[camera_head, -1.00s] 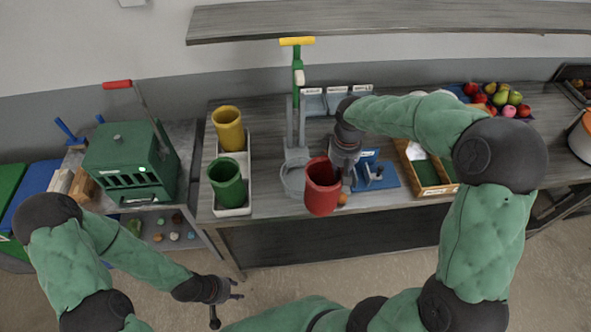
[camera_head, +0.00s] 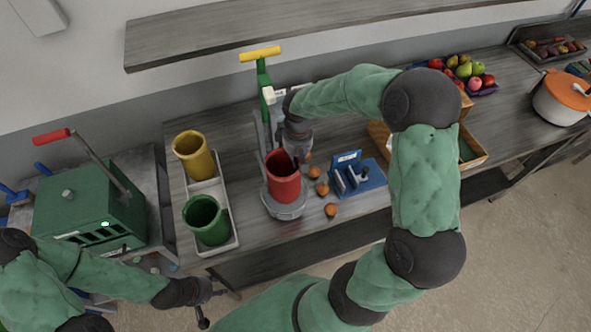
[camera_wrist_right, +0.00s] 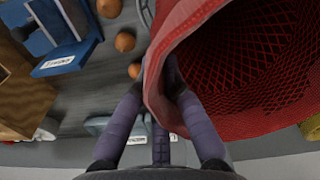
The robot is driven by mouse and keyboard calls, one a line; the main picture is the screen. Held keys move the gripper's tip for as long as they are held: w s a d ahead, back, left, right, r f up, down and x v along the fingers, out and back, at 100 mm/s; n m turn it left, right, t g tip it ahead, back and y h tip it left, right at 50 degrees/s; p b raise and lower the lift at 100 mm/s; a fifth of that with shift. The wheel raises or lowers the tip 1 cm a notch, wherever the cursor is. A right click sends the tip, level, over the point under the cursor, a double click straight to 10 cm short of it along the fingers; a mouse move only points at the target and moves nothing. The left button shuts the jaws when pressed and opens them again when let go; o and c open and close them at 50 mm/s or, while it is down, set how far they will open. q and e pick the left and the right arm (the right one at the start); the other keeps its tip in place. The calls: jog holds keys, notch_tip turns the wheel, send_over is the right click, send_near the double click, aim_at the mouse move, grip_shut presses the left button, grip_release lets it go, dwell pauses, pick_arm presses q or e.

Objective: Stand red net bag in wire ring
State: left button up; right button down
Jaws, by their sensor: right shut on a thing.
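The red net bag (camera_head: 284,183) is upright with its mouth up, over the grey round wire ring (camera_head: 287,211) at the foot of the green-handled stand (camera_head: 264,85). The ring's front shows around the bag's lower end; I cannot tell whether the bag's bottom rests on it. My right gripper (camera_head: 297,158) is shut on the bag's rim at its back right side. In the right wrist view the fingers pinch the rim of the bag (camera_wrist_right: 255,75), and its mesh inside shows. My left gripper (camera_head: 212,306) is open and empty, low in front of the table edge.
Several orange-brown round items (camera_head: 322,188) lie loose right of the bag, near a blue fixture (camera_head: 358,178). Yellow (camera_head: 194,157) and green (camera_head: 205,221) net bags stand in a white tray (camera_head: 231,240) on the left. A green machine (camera_head: 88,208) stands further left.

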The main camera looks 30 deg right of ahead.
notch_tip(320, 180, down, 5)
jog(key=shift+r, duration=0.1)
dwell(0.3)
jog(key=shift+f+b, duration=0.35)
jog(key=shift+f, duration=0.05)
jog(key=c, duration=1.4)
grip_release()
jog(key=shift+r, duration=0.15)
jog(key=shift+r+p, duration=0.3)
jog(key=shift+p, duration=0.1)
notch_tip(320, 180, up, 12)
jog(key=shift+f, duration=0.1)
